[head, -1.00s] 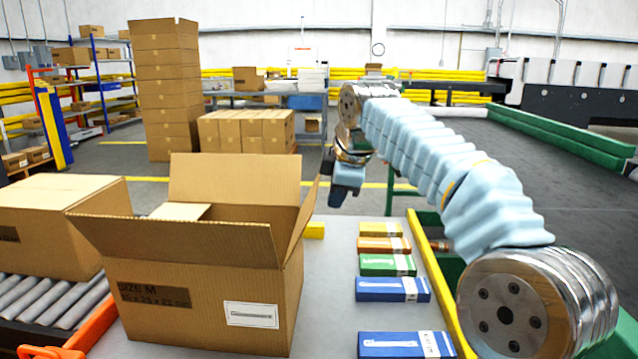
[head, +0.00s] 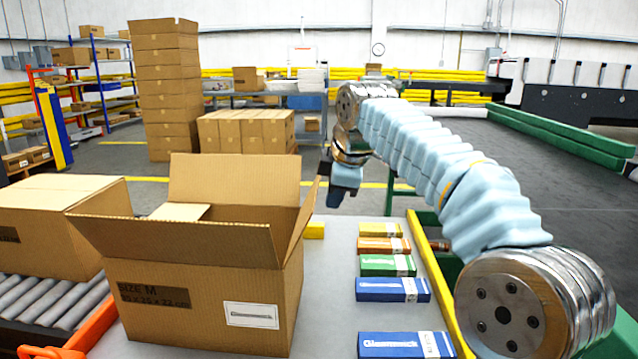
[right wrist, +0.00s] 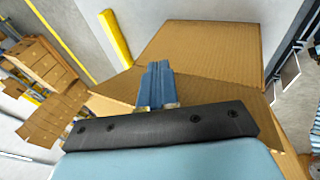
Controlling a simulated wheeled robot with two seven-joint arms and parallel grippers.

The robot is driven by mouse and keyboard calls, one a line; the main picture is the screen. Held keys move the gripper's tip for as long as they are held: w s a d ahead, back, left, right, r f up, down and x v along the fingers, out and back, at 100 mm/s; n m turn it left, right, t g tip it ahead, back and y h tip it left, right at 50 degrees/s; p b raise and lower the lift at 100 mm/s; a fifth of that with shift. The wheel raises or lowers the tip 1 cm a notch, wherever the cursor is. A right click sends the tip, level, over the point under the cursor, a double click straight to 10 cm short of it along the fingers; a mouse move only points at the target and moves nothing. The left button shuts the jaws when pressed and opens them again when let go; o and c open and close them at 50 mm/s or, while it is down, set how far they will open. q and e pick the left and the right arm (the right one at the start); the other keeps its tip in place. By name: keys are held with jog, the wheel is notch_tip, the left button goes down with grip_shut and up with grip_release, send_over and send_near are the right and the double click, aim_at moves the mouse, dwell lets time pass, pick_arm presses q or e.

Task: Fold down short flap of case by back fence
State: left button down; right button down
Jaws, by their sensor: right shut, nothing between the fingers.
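The open brown case (head: 215,310) stands on the grey table. Its far long flap (head: 235,180) is upright, and its near long flap (head: 180,240) leans outward toward me. The right short flap (head: 303,222) stands up, tilted a little outward. My right gripper (head: 335,182) hangs just beyond the right short flap's top, shut and empty. In the right wrist view its blue fingers (right wrist: 158,75) are together in front of the case's cardboard (right wrist: 205,50); contact is unclear. My left gripper is out of view.
A yellow fence piece (head: 315,230) sits behind the case, and a yellow rail (head: 440,290) edges the table's right side. Several small boxes (head: 392,289) lie in a column right of the case. Another carton (head: 60,225) rests on rollers at left.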

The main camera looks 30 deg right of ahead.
jog(key=w+a, duration=0.1)
jog(key=a, duration=0.1)
jog(key=w+a+p, duration=0.2)
jog(key=a, duration=0.1)
jog(key=shift+w+a, duration=0.2)
jog(key=shift+a, duration=0.15)
jog(key=shift+w+a, duration=0.15)
jog(key=shift+a, duration=0.05)
jog(key=shift+p, duration=0.3)
